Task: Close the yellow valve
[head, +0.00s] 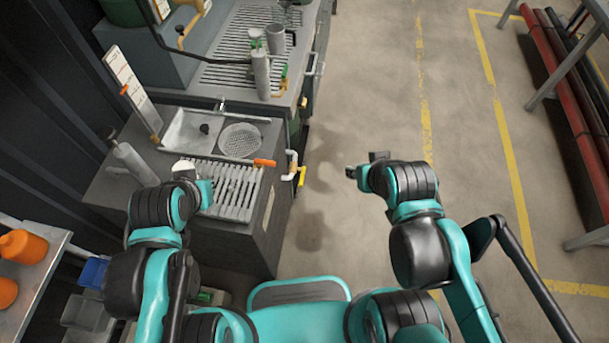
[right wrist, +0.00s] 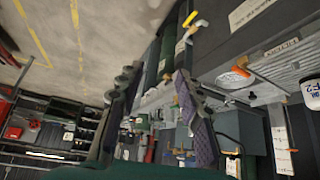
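The yellow valve handle (head: 301,176) is on a pipe at the right side of the near counter in the head view. It also shows near the top of the right wrist view (right wrist: 190,18). My right gripper (head: 364,166) is to the right of the yellow handle, apart from it, over the floor. In the right wrist view the two fingers of this gripper (right wrist: 155,95) stand apart with nothing between them. My left gripper (head: 195,175) is over the left part of the near counter, by the grating; its fingers are too unclear to read.
An orange handle (head: 264,162) stands on the counter near the yellow one. The counter holds a sink (head: 192,130) and a slatted grating (head: 232,190). Pipes lie on a rack (head: 570,90) at the right. The floor (head: 370,100) between is clear.

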